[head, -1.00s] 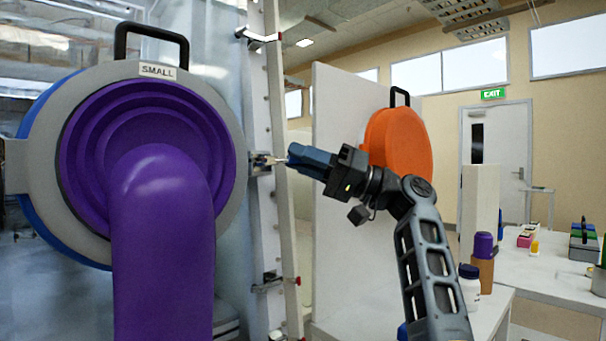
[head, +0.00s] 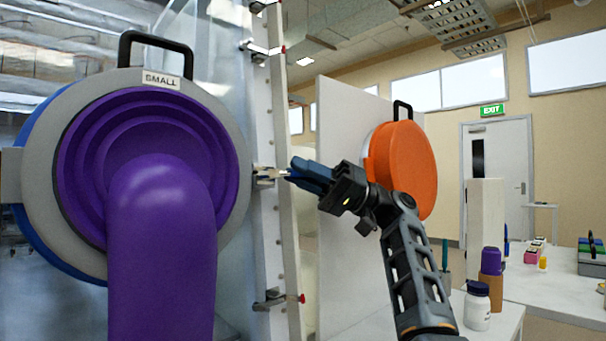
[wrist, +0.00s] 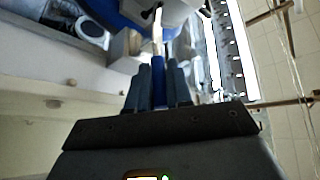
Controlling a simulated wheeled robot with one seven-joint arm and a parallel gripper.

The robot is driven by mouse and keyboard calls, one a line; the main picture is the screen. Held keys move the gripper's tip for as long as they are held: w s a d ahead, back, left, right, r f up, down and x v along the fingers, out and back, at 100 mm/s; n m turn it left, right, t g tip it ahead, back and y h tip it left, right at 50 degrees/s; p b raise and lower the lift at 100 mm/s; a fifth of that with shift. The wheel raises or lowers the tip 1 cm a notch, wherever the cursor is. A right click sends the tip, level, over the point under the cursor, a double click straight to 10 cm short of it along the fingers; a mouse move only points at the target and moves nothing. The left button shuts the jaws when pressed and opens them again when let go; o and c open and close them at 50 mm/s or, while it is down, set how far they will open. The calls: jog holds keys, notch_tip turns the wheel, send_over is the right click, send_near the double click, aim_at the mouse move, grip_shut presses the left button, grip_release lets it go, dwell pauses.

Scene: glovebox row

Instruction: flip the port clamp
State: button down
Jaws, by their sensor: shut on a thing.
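The port clamp (head: 266,175) is a small metal latch at the right edge of the grey port ring (head: 38,210) labelled SMALL. A purple sleeve (head: 160,250) hangs from the port. My gripper (head: 292,170) reaches the clamp from the right, its blue fingers pointing left. In the wrist view, my gripper (wrist: 160,85) is shut on the clamp's blue handle (wrist: 160,92), which lies between the fingers. A thin metal rod (wrist: 157,32) runs from the handle towards the port. The fingers hide part of the handle in the head view.
An orange round port cover (head: 403,170) with a black handle is on a white panel behind my arm. A white bottle (head: 477,308) and a purple-topped container (head: 491,262) stand on the bench at right. A post with more metal latches (head: 272,300) runs beside the port.

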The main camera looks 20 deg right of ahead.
jog(key=c, duration=1.1)
grip_release()
jog(key=v, duration=0.7)
jog(key=shift+d, duration=0.3)
jog(key=shift+f, duration=0.1)
